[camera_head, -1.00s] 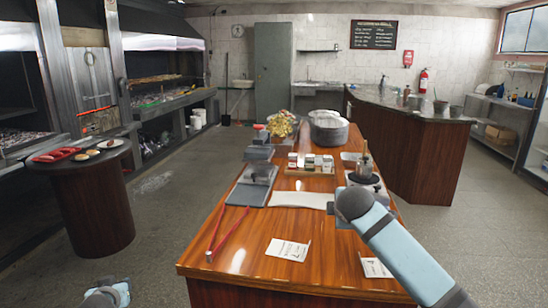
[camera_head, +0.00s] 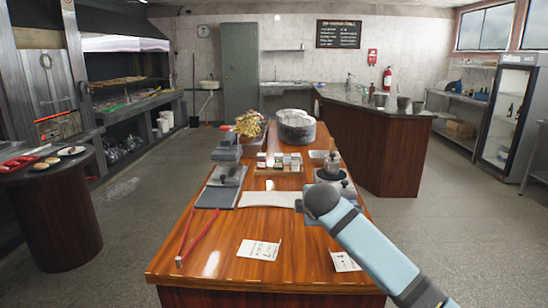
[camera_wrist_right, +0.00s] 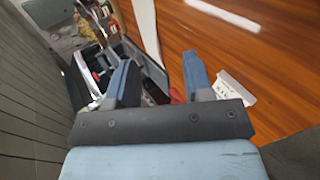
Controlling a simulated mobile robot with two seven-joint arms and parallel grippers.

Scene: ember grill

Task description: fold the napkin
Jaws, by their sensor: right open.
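The napkin (camera_head: 268,199) is a flat white strip of cloth lying across the middle of the wooden table. It looks unfolded in the head view. My right arm reaches in from the lower right, and its end is beside the napkin's right end; I cannot tell if they touch. The right gripper's fingers (camera_wrist_right: 160,78) stand apart in the right wrist view, with no napkin between them. A pale strip (camera_wrist_right: 146,30) beyond them may be the napkin. My left gripper is out of view.
Red tongs (camera_head: 212,234) and printed cards (camera_head: 258,249) lie on the near part of the table (camera_head: 205,265). A grey tray (camera_head: 216,197) is left of the napkin. Small boxes (camera_head: 278,163) and pots (camera_head: 296,128) stand behind it. The table's front centre is mostly clear.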

